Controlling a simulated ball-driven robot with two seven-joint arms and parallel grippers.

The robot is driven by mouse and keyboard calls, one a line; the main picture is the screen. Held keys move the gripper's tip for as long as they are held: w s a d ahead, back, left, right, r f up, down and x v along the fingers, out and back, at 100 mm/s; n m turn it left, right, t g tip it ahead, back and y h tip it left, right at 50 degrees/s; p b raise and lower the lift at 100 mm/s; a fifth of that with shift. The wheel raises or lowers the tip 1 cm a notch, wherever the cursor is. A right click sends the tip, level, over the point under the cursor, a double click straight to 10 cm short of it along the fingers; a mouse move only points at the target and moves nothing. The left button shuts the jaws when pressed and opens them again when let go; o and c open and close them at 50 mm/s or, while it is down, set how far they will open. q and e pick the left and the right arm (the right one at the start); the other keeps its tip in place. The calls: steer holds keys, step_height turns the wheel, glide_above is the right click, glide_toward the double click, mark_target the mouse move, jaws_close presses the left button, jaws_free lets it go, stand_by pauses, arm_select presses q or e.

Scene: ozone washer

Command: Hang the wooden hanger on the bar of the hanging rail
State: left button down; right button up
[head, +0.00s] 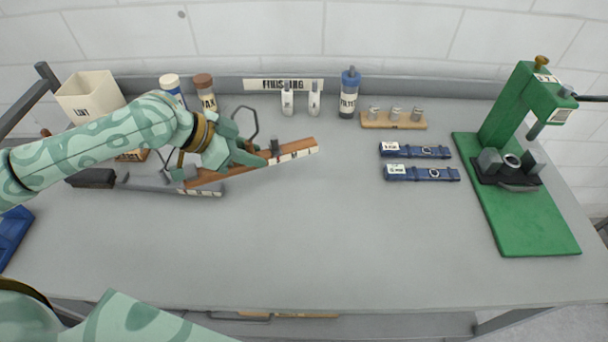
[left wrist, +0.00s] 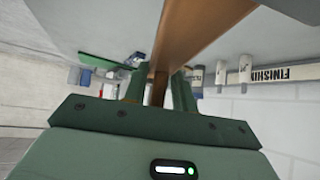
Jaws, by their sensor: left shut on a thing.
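The wooden hanger (head: 297,150) is a long brown bar with white label patches on its front side. It slants up to the right above the left part of the bench. My left gripper (head: 252,158) is shut on its middle. In the left wrist view the brown wood (left wrist: 200,35) runs between the two fingers (left wrist: 158,92). A thin dark wire loop (head: 248,110) shows behind the gripper; I cannot tell whether it is the hanger's hook. A grey labelled strip (head: 210,191), perhaps part of the hanging rail, lies below the hanger's left end. My arm hides much there. My right gripper is not in view.
A LINT bin (head: 90,97), a WAX jar (head: 204,92) and a FILTER bottle (head: 349,95) stand at the back. Two blue straps (head: 418,151) lie right of centre. A green press (head: 530,215) stands at the right. The bench's front middle (head: 330,250) is clear.

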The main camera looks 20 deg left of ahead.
mark_target(289, 154)
arm_select(q)
steer(key=w+d+f, duration=0.1)
steer(key=w+d, duration=0.1)
steer(key=w+d+f+b, duration=0.1)
steer(key=w+d+f, duration=0.2)
steer(key=w+d, duration=0.1)
steer(key=shift+f+b, duration=0.25)
steer(key=shift+b, duration=0.1)
steer(key=x, duration=0.1)
steer(key=b+x, duration=0.1)
steer(key=x, duration=0.2)
steer(key=shift+w+a+f, duration=0.1)
steer(key=shift+f, duration=0.45)
steer(key=shift+w+f+b, duration=0.15)
steer(key=shift+f+b, duration=0.1)
steer(key=shift+b, duration=0.05)
steer(key=f, duration=0.1)
steer(key=f+b, duration=0.1)
steer(key=f, duration=0.1)
steer(key=shift+w+d+f, duration=0.1)
steer(key=shift+d+f, duration=0.2)
steer(key=shift+r, duration=0.15)
steer(key=c, duration=1.1)
jaws_free()
